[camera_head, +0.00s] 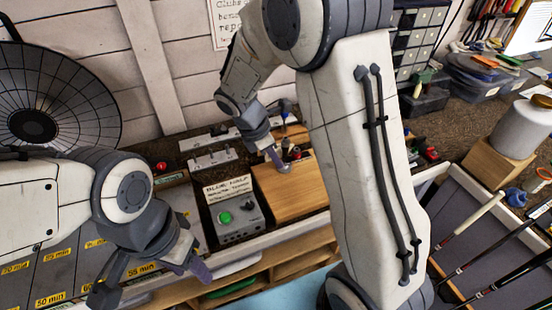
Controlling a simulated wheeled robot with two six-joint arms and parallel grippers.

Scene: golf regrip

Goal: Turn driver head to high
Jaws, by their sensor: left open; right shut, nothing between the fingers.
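My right gripper (276,158) is shut and empty, pointing down over the left back part of a wooden board (296,190). A small dark grey fitting (290,150) stands at the board's back edge, right beside the fingertips. I cannot tell whether they touch, or whether this fitting is the driver head; no "high" mark is readable.
A grey control box (236,219) with a green button and a labelled card stands left of the board. Metal fixtures (212,160) lie behind it. Yellow-labelled minute slots (60,277) are at lower left. Golf shafts (500,238) and a white jar (522,130) are at right. My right arm hides the middle.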

